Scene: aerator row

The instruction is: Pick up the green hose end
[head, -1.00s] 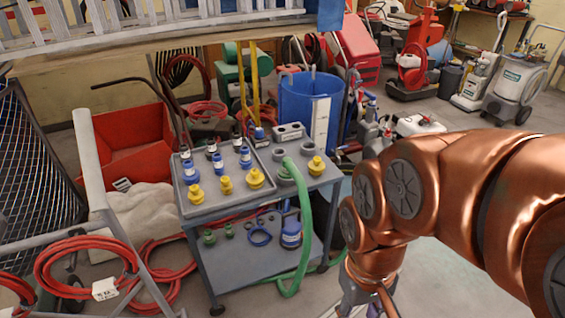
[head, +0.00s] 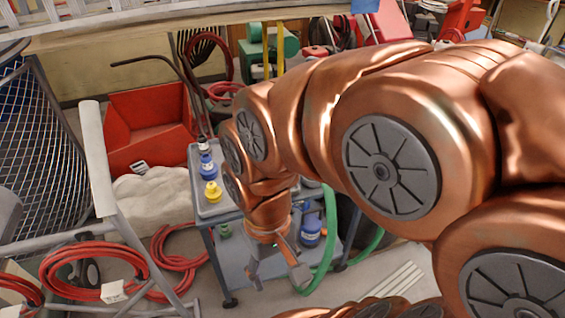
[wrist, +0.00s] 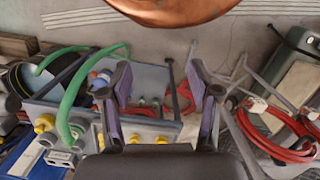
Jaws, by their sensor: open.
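A green hose (head: 329,245) hangs down the right side of the grey cart in the head view; my arm hides its upper end. In the wrist view the green hose (wrist: 72,95) arches over the cart at left. Its end (wrist: 66,130) comes down beside grey fittings on the cart top. My gripper (head: 276,279) is in front of the cart, left of the hanging hose. In the wrist view my gripper (wrist: 158,80) is open, its fingers apart, with nothing held between them. The hose end lies left of both fingers.
The grey cart (head: 208,214) carries yellow fittings (head: 212,192) and blue-collared ones (head: 207,168). Red hose coils (head: 95,270) hang on a grey frame at left. A red bin (head: 145,125) stands behind. Bare floor shows in front of the cart.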

